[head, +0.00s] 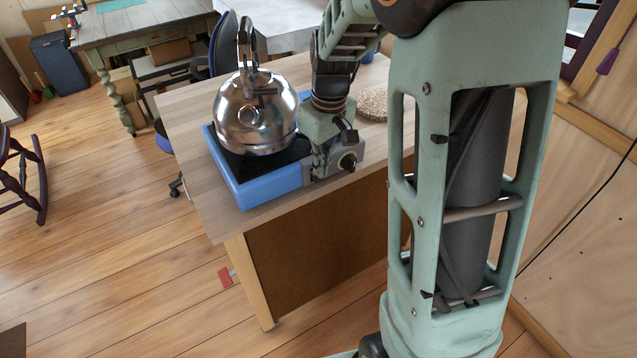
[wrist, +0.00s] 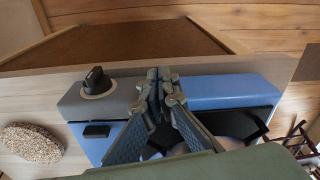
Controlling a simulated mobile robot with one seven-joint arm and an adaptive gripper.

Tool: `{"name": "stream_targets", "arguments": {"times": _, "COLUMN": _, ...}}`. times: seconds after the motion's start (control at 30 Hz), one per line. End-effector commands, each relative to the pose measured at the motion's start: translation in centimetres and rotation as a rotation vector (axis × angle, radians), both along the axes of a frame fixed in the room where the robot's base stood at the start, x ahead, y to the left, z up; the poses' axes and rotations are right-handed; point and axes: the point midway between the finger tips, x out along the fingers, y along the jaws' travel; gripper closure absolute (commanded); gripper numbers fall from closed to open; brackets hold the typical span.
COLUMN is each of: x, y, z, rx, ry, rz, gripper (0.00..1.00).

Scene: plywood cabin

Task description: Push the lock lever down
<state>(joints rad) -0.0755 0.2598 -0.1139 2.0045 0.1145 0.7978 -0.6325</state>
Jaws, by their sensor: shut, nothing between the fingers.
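A blue portable stove (head: 250,186) with a grey control panel (head: 348,158) stands on the wooden desk; the stove also shows in the wrist view (wrist: 232,88). A black knob (head: 347,162) is on the panel's front, and it also shows in the wrist view (wrist: 95,80). My gripper (head: 318,172) is shut and empty, pointing down at the panel's front edge, beside the knob. In the wrist view, its fingertips (wrist: 159,78) meet where the grey panel joins the blue body. I cannot make out the lock lever; the fingers may hide it. Contact cannot be told.
A shiny kettle (head: 254,112) sits on the stove, close beside my gripper.

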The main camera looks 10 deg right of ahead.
Motion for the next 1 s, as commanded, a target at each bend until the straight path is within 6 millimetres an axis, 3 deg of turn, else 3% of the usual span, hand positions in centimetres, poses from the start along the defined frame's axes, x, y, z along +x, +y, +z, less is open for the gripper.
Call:
{"name": "stream_targets", "arguments": {"times": 0.1, "x": 0.1, "y": 0.0, "z": -0.9, "rx": 0.000, "ry": 0.000, "rz": 0.000, "gripper": 1.00}}
{"name": "stream_targets", "arguments": {"times": 0.5, "x": 0.1, "y": 0.0, "z": -1.1, "rx": 0.000, "ry": 0.000, "rz": 0.000, "gripper": 1.00}}
{"name": "stream_targets", "arguments": {"times": 0.8, "x": 0.1, "y": 0.0, "z": -4.4, "rx": 0.000, "ry": 0.000, "rz": -0.001, "gripper": 1.00}}
{"name": "stream_targets", "arguments": {"times": 1.0, "x": 0.0, "y": 0.0, "z": -3.5, "rx": 0.000, "ry": -0.001, "rz": -0.001, "gripper": 1.00}}
